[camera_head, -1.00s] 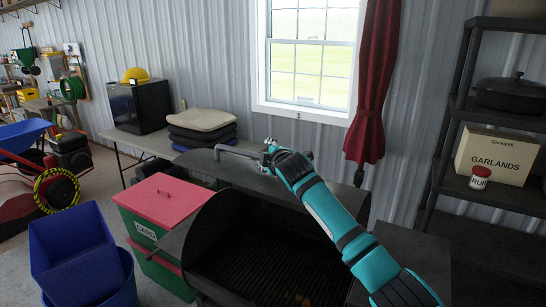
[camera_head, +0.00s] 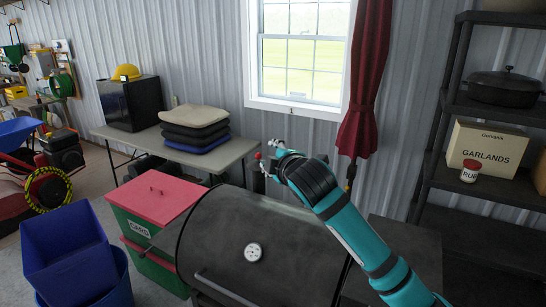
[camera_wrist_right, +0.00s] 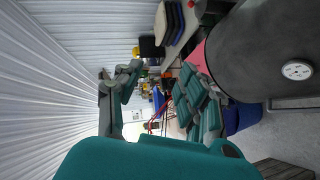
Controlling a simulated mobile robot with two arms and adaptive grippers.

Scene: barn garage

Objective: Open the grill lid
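The dark grill lid (camera_head: 250,222) is down over the grill at the bottom middle of the head view, its round white thermometer (camera_head: 253,252) facing me. The bar handle (camera_head: 225,290) runs along its lower front. The lid also shows at the upper right of the wrist view (camera_wrist_right: 260,45). My right gripper (camera_head: 265,160) is above and behind the lid, apart from the handle, near the wall. In the wrist view its two teal fingers (camera_wrist_right: 159,75) are spread with nothing between them. My left gripper is not in view.
A red-lidded green box (camera_head: 158,196) and blue bins (camera_head: 68,252) stand left of the grill. A table (camera_head: 215,158) with stacked cushions (camera_head: 195,128) is behind. A dark shelf (camera_head: 480,190) stands at the right. A red curtain (camera_head: 362,100) hangs behind my right arm.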

